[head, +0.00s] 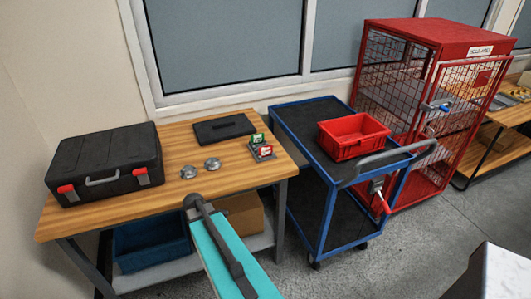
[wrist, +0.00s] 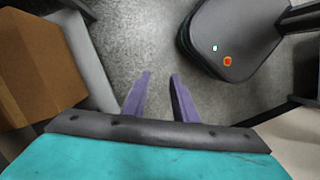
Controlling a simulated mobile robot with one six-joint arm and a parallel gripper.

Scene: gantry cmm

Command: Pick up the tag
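On the wooden bench's right side, a small green tag-like piece (head: 257,138) and a red and white one (head: 266,151) stand on a small dark holder (head: 263,156). I cannot tell for sure which thing is the tag; a red piece (head: 384,203) also hangs at the near side of the blue cart. My gripper (wrist: 160,75) shows two purple fingers, apart and with nothing between them, above bare grey floor in the wrist view. No tag is visible there. My fingers cannot be made out in the head view, where my teal arm reaches toward the bench's front edge.
The bench (head: 226,171) also holds a black case (head: 105,160), a dark flat pad (head: 224,128) and two round metal pieces (head: 212,164). A blue cart (head: 300,130) with a red bin (head: 353,137) and a red cage (head: 440,50) stand right. A cardboard box (wrist: 40,65) is close left in the wrist view.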

